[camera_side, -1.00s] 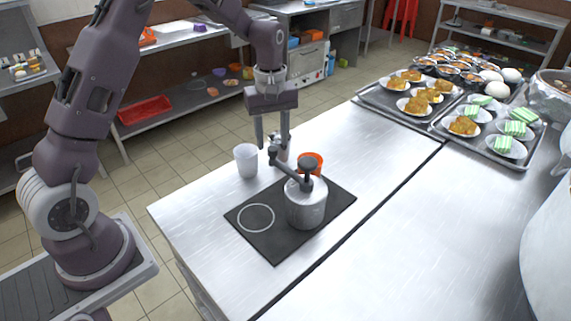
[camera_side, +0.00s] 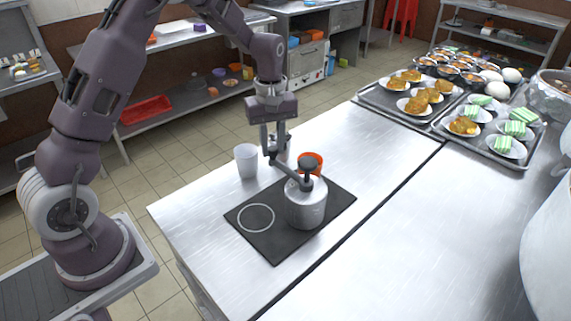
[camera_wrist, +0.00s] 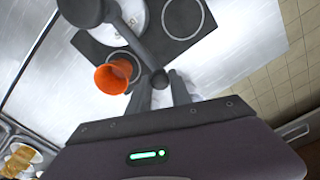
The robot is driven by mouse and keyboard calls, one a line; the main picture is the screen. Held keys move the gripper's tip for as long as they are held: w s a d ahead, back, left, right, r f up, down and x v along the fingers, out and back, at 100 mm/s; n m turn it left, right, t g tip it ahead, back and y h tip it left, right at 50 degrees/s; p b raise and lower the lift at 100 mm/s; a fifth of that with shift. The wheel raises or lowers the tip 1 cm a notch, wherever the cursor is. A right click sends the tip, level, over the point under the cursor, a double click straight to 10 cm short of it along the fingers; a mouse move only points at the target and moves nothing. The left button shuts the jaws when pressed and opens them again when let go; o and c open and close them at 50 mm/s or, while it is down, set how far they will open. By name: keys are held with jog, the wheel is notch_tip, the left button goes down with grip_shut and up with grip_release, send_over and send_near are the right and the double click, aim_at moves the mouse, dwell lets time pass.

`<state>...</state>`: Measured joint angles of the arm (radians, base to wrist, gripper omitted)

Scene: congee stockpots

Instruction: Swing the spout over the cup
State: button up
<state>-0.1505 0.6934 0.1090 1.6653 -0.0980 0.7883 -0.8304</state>
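A grey pot (camera_side: 306,207) with a lid stands on a black mat (camera_side: 245,240). A dark grey spout (camera_side: 288,173) reaches from its top, over the back of the mat, toward my gripper (camera_side: 274,148). In the wrist view the spout (camera_wrist: 138,48) ends in a round knob between the fingertips of my gripper (camera_wrist: 160,88). The fingers are apart and point down, with no clear contact on the spout. A white cup (camera_side: 246,161) stands left of my gripper. An orange cup (camera_side: 313,160) stands behind the pot, right of my gripper; it also shows in the wrist view (camera_wrist: 112,77).
A pale ring (camera_side: 256,217) is marked on the mat, left of the pot. A grey object behind my fingers is mostly hidden. Trays of food (camera_side: 432,122) stand at the back right.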

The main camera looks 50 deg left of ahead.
jog(key=w+d, duration=0.4)
jog(key=w, duration=0.5)
jog(key=shift+d, duration=0.15)
dwell(1.1)
jog(key=o, duration=0.7)
jog(key=shift+c, duration=0.2)
jog(key=shift+r, duration=0.1)
notch_tip(320, 180, up, 7)
dwell(0.4)
